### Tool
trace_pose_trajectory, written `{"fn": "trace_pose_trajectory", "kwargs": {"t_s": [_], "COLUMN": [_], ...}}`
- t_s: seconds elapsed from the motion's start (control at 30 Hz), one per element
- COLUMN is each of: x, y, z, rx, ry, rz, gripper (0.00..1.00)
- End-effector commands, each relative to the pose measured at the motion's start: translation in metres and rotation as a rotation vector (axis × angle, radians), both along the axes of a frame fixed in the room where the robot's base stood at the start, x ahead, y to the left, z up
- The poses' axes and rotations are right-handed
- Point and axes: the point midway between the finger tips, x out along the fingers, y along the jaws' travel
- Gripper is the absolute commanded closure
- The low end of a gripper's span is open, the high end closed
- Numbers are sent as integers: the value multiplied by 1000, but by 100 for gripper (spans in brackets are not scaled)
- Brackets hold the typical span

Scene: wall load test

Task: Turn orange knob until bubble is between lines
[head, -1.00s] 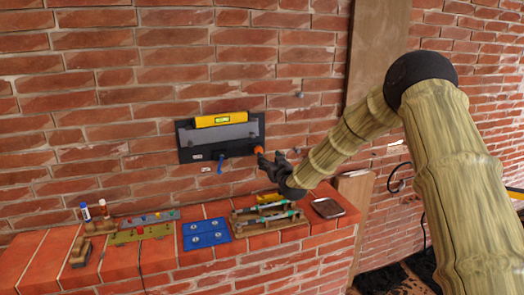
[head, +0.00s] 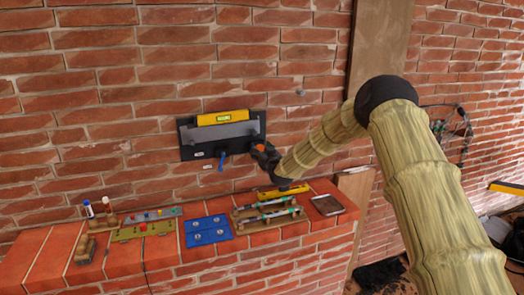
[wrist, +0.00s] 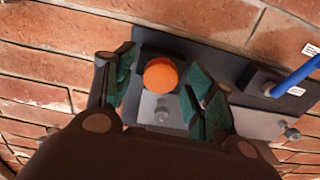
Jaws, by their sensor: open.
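The orange knob (wrist: 161,75) sits on the dark wall plate (head: 188,144); in the wrist view it lies between my open fingers, with a visible gap on the left side. My gripper (wrist: 158,88) is open around the knob; whether it touches the right finger I cannot tell. In the head view my gripper (head: 262,150) covers the plate's lower right corner, and a bit of orange shows there. The yellow level (head: 223,117) is on top of the plate with a greenish vial; the bubble is too small to read. A blue handle (wrist: 297,76) is right of the knob.
A brick ledge (head: 120,262) below holds a green board (head: 145,231), a blue panel (head: 207,231), a wooden rack (head: 240,226), a yellow level tool (head: 283,191), and a dark tray (head: 327,205). A wooden post (head: 377,45) stands right of the plate.

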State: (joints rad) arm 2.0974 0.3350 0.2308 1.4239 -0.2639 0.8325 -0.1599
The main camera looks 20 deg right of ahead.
Motion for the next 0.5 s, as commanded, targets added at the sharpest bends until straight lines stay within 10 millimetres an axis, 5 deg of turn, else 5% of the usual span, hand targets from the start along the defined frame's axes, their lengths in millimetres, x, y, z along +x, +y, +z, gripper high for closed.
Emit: {"fn": "trace_pose_trajectory", "kwargs": {"t_s": [0.07, 0.3, 0.5], "x": [0, 0, -1], "y": [0, -1, -3], "z": [0, 0, -1], "rx": [0, 0, 10], "ry": [0, 0, -1], "rz": [0, -1, -2], "gripper": [49, 92, 92]}}
